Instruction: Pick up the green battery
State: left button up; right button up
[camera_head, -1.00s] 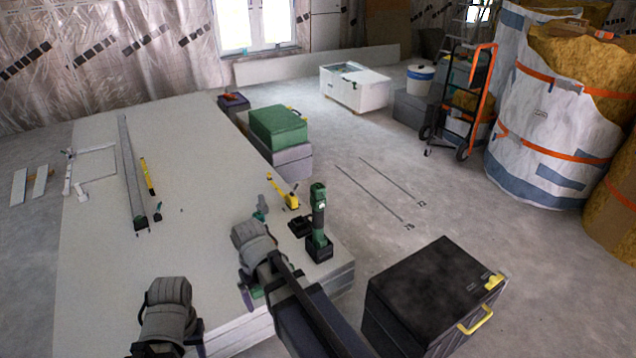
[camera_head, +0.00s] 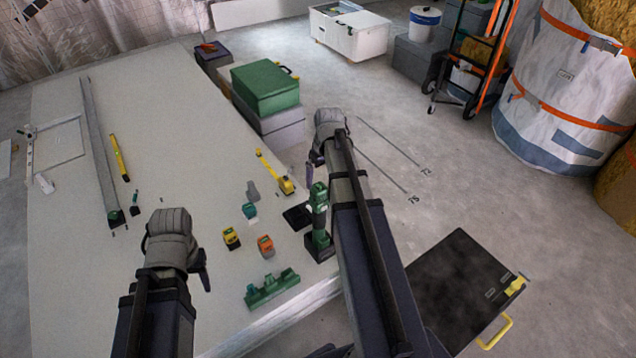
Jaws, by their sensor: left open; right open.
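A small green block (camera_head: 250,211), which looks like the green battery, stands on the large pale panel stack (camera_head: 150,130). A yellow block (camera_head: 231,238) and an orange block (camera_head: 266,246) of similar size stand nearer to me. My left gripper (camera_head: 204,270) is left of these blocks, over the panel, apart from them. My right gripper (camera_head: 316,158) is beyond and right of the green block, near the panel's right edge. Both grippers are open and hold nothing visible; their fingers are partly hidden by my wrists.
A green slotted rack (camera_head: 272,290) lies at the near edge. A green upright tool (camera_head: 318,212), a black pad (camera_head: 297,217) and a yellow tool (camera_head: 284,186) stand at the right. A green case (camera_head: 264,88) sits farther back. A black box (camera_head: 465,275) is on the floor.

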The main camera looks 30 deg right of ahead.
aim_at(319, 187)
jog(key=shift+w+a+f+b, duration=0.1)
jog(key=shift+w+f+b, duration=0.05)
jog(key=shift+f+b, duration=1.15)
jog(key=shift+w+a+f+b, duration=0.1)
jog(key=shift+f+b, duration=1.2)
jog(key=shift+b, duration=0.05)
jog(key=shift+w+a+f+b, duration=0.1)
jog(key=shift+w+f+b, duration=0.05)
jog(key=shift+f+b, duration=1.15)
jog(key=shift+r, duration=0.1)
grip_shut()
notch_tip(319, 187, up, 10)
jog(key=p, duration=1)
jog(key=shift+d, duration=0.1)
